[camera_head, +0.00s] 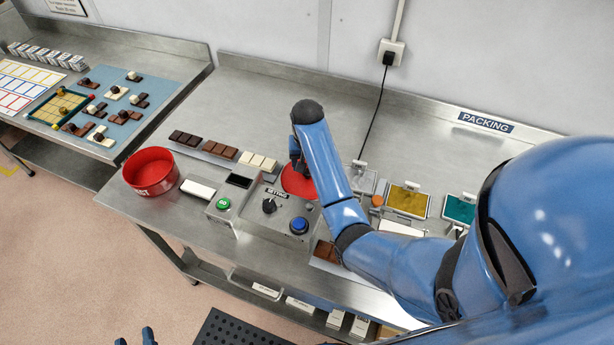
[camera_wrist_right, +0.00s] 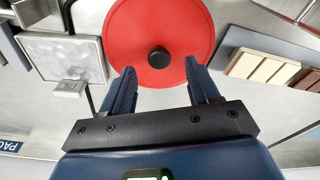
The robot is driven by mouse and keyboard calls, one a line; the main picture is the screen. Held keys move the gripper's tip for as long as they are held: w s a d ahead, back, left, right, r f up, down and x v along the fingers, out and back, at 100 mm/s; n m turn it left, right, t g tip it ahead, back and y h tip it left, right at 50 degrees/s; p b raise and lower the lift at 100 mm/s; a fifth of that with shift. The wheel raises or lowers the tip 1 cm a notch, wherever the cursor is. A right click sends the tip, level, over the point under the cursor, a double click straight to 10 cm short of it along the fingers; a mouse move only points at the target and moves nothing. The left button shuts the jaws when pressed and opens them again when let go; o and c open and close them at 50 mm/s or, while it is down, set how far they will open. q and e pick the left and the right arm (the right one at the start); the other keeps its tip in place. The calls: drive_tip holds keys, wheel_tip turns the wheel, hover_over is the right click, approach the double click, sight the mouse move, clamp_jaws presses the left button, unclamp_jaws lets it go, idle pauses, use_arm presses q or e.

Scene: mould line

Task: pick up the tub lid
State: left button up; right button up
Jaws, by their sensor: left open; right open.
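The tub lid (camera_head: 297,184) is a red disc lying on the steel bench, partly hidden by my right arm in the head view. In the right wrist view the lid (camera_wrist_right: 175,22) shows its black round knob (camera_wrist_right: 158,57) at the middle. My right gripper (camera_wrist_right: 160,70) is open and empty, over the lid, with the knob at the gap between its fingertips. I cannot tell its exact height above the lid. My left gripper (camera_head: 135,338) is open and empty at the bottom edge of the head view, low in front of the bench.
A red tub (camera_head: 152,173) stands open at the bench's left end. A control box (camera_head: 265,212) with green and blue buttons stands just in front of the lid. Chocolate bars (camera_head: 220,151) lie left of it; framed moulds (camera_head: 407,201) lie to the right. A cable (camera_head: 376,115) hangs behind.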

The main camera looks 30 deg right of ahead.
sight(307, 172)
drive_tip(key=shift+d+f+p, duration=0.2)
drive_tip(key=shift+f+p, duration=0.15)
drive_tip(key=shift+f, duration=0.2)
drive_tip(key=shift+w+d+f+p, duration=0.1)
drive_tip(key=shift+w+f+p, duration=0.1)
drive_tip(key=shift+f, duration=0.8)
drive_tip(key=shift+w+d+f+p, duration=0.1)
drive_tip(key=shift+w+f+p, duration=0.1)
drive_tip(key=shift+f, duration=0.75)
drive_tip(key=shift+a, duration=0.1)
drive_tip(key=c, duration=1.1)
